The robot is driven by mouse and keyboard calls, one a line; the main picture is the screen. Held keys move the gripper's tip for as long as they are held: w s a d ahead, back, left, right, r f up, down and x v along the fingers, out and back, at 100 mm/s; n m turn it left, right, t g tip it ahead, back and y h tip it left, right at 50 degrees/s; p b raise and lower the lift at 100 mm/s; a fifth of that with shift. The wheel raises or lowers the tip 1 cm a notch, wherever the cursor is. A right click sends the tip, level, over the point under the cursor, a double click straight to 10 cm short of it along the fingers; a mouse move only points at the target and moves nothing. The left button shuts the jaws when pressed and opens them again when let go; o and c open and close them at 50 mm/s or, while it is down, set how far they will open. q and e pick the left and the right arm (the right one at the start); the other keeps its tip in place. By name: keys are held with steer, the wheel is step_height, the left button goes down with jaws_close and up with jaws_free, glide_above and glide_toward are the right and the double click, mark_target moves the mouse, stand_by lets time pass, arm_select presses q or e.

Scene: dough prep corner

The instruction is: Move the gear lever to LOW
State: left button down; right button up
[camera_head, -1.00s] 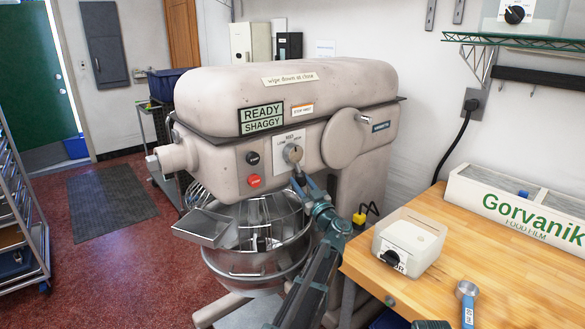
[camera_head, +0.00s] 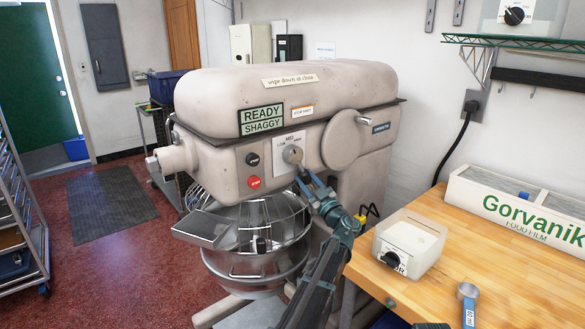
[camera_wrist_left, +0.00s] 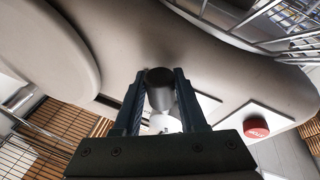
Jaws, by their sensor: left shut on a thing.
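The mixer (camera_head: 225,105) is a large beige machine with a READY / SHAGGY display (camera_head: 262,121). On its front is a pale gear plate (camera_head: 282,142) marked MED at the top, with LOW to the left below it. The gear lever (camera_head: 293,154) has a round grey hub there; its lower part is hidden by my fingers. My left gripper (camera_head: 302,175) is at the lever, just below and right of the hub. In the left wrist view its fingers are shut on the lever's dark cylindrical knob (camera_wrist_left: 159,77). My right gripper is not in view.
A black button (camera_head: 252,159) and red stop button (camera_head: 254,183) sit left of the lever. The wire-guarded bowl (camera_head: 258,262) and metal chute (camera_head: 203,228) are below.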

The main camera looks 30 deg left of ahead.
arm_select(q)
steer(key=shift+w, duration=0.1)
steer(key=shift+w+d+r+n, duration=0.25)
steer(key=shift+w+n, duration=0.2)
steer(key=shift+n, duration=0.25)
steer(key=shift+w+d+r+n+g+y, duration=0.1)
steer(key=shift+w+r+n+g+y, duration=0.15)
steer(key=shift+n, duration=0.25)
steer(key=shift+w+r+n+g+y, duration=0.1)
steer(key=shift+n+g+y, duration=0.2)
steer(key=shift+n, duration=0.2)
steer(key=c, duration=0.7)
jaws_free()
steer(key=shift+c, duration=0.2)
steer(key=shift+d, duration=0.1)
steer(key=b+v, duration=0.4)
steer(key=v, duration=0.9)
steer(key=shift+s+d, duration=0.2)
steer(key=shift+d, duration=0.1)
